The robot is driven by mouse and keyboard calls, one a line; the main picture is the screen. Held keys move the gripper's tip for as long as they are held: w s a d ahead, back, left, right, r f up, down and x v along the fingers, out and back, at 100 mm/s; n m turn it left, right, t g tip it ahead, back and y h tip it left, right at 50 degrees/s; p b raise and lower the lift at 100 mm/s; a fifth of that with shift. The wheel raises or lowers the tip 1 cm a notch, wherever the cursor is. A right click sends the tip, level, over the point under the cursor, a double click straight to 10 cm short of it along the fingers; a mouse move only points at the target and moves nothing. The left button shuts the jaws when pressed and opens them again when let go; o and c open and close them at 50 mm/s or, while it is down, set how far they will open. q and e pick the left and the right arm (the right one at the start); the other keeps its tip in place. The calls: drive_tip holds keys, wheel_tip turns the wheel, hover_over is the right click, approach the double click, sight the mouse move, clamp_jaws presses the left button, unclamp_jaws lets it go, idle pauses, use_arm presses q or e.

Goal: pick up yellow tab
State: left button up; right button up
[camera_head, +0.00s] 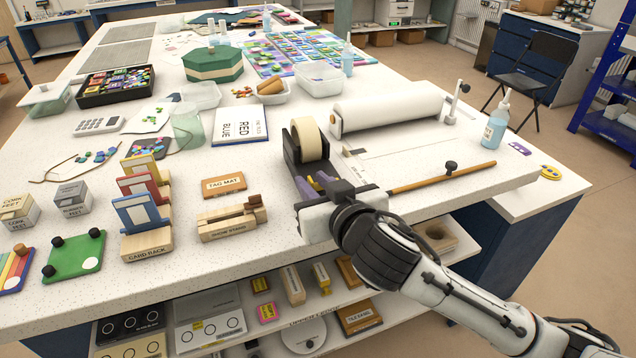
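My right gripper (316,187) reaches in from the lower right, at the front edge of the table beside the black tape dispenser (292,150). Purple shapes and a small yellow-green patch show around its fingertips. They are too small to tell whether the fingers are open or shut on something. A small yellow piece with dark marks, which looks like the yellow tab (551,172), lies flat on the white surface at the far right, well apart from the gripper. My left gripper is not in view.
A purple piece (520,149) lies near the yellow one, by a blue bottle (494,128). A brown rod (430,182) and a white roll (390,113) are right of the gripper. Wooden stand (229,222) and card rack (147,243) are left. A shelf with blocks is below.

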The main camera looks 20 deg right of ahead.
clamp_jaws()
